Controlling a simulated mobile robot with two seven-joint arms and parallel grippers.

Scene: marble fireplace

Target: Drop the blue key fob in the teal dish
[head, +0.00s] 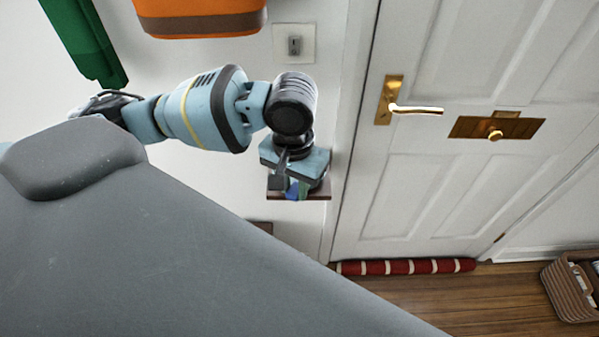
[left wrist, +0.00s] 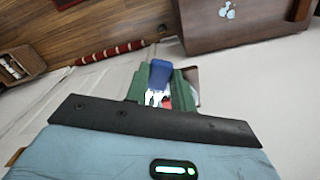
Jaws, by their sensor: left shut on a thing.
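My left gripper (head: 291,186) is shut on the blue key fob (head: 292,190) at the small dark red shelf (head: 322,196) by the door. In the left wrist view the fob (left wrist: 160,73) sits between two dark green finger shapes (left wrist: 160,84), with pale metal, probably keys, below it. A small red patch shows beside the metal; I cannot tell what it is. I cannot make out the teal dish in either view; the gripper hides much of the shelf. My right gripper is not in view.
A white door with a brass handle (head: 414,109) stands to the right. A red striped draught roll (head: 405,267) lies at its foot. A wicker basket (head: 570,290) is on the floor. Orange (head: 200,18) and green (head: 85,40) things hang on the wall. A brown wooden piece (left wrist: 235,28) shows in the wrist view.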

